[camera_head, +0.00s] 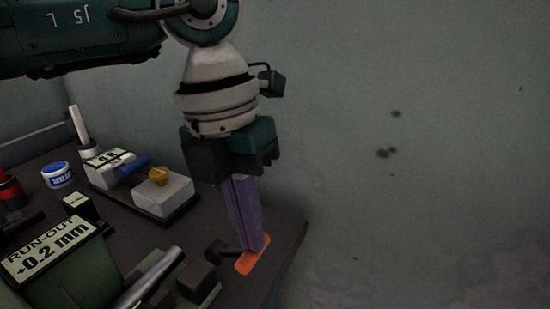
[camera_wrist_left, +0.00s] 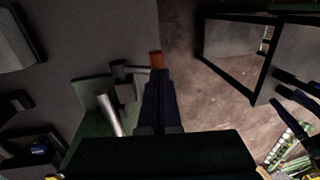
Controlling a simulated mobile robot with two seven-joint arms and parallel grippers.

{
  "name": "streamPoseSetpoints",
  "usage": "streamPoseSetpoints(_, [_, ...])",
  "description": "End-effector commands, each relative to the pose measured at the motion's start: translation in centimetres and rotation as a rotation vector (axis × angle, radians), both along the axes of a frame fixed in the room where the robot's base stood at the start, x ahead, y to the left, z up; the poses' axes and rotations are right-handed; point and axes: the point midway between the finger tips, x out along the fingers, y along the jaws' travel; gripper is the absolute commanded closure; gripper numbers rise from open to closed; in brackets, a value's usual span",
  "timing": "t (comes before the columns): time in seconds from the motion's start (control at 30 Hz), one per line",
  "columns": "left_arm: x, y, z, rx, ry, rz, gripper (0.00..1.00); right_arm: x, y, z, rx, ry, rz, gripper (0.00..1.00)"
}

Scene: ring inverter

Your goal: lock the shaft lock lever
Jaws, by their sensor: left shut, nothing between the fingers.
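The shaft lock lever appears to be the dark knobbed handle (camera_head: 226,250) beside an orange plate (camera_head: 250,262) near the table's right corner. In the left wrist view a dark lever (camera_wrist_left: 122,68) shows left of the fingers, with a bit of orange (camera_wrist_left: 156,59) at their tips. My left gripper (camera_head: 256,246) points down with its purple fingers shut and empty. Its fingertips are just right of the lever and over the orange plate; whether they touch the lever I cannot tell. It also shows in the left wrist view (camera_wrist_left: 157,76). My right gripper is in neither view.
A green fixture (camera_head: 85,270) with a run-out sign (camera_head: 50,250) and a metal shaft (camera_head: 152,280) stand left of the lever. Behind are a light block with an orange knob (camera_head: 160,190) and a blue-white tin (camera_head: 58,174).

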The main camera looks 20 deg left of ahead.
Motion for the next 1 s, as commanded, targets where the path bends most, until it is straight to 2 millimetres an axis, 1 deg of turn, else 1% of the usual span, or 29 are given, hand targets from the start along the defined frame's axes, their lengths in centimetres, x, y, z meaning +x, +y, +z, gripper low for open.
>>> streamPoseSetpoints(0.23, [0.0,0.2,-0.1,-0.002,0.001,0.001,1.00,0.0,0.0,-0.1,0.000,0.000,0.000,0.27])
streamPoseSetpoints(0.53, [0.1,1.5,-0.4,-0.002,0.002,0.001,1.00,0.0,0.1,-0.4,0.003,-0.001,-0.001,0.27])
streamPoseSetpoints(0.83, [0.1,1.6,-0.4,-0.003,0.001,0.000,1.00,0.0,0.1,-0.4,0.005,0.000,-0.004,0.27])
streamPoseSetpoints(0.93, [0.2,1.7,0.0,-0.003,0.001,0.000,1.00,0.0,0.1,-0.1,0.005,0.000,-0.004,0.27])
streamPoseSetpoints(1.0, [0.3,2.0,0.8,-0.002,0.000,0.001,1.00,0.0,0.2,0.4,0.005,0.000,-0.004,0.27])
